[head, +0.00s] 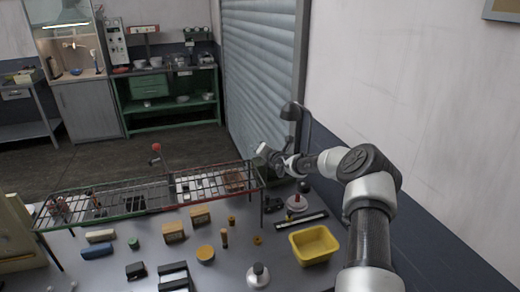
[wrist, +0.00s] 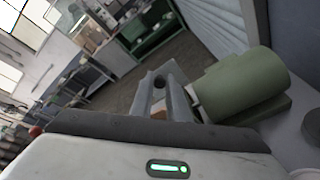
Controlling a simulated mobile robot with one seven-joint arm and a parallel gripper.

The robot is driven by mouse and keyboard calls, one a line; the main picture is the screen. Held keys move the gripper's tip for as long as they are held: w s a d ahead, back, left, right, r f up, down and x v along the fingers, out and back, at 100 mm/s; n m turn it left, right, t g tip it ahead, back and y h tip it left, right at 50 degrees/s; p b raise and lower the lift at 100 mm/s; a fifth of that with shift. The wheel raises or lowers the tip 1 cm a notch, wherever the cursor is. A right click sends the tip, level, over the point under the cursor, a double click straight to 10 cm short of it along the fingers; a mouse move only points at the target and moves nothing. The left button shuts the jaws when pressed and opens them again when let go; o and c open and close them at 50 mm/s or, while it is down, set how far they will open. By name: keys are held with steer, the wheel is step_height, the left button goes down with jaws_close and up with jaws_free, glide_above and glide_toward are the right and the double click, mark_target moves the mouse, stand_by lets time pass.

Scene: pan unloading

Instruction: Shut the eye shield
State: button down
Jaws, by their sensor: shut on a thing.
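My gripper (wrist: 163,92) shows in the wrist view with its two grey fingers close together and shut on a small part. That part looks like the eye shield, but the fingers hide most of it and its angle cannot be told. A green rounded machine body (wrist: 245,85) is just to the right of the fingers. In the head view my arm reaches to the back right of the table, and my gripper (head: 268,155) is small beside the end of the wire rack. The shield cannot be made out clearly there.
A long wire rack (head: 135,198) spans the back of the table. A yellow tub (head: 314,244) stands at the front right, with several small blocks and parts to its left. A black lamp (head: 292,110) rises close behind my gripper. The wall is close on the right.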

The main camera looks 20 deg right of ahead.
steer(key=g, duration=0.1)
steer(key=w+r+g, duration=0.1)
steer(key=shift+w+g, duration=0.2)
steer(key=shift+g, duration=0.2)
steer(key=shift+w+g, duration=0.4)
steer(key=shift+g, duration=0.5)
steer(key=c, duration=1.7)
jaws_free()
steer(key=shift+s+r, duration=0.35)
steer(key=shift+r, duration=0.05)
steer(key=b+v, duration=0.1)
steer(key=v, duration=1.5)
steer(key=shift+s+r, duration=0.1)
steer(key=shift+r, duration=0.05)
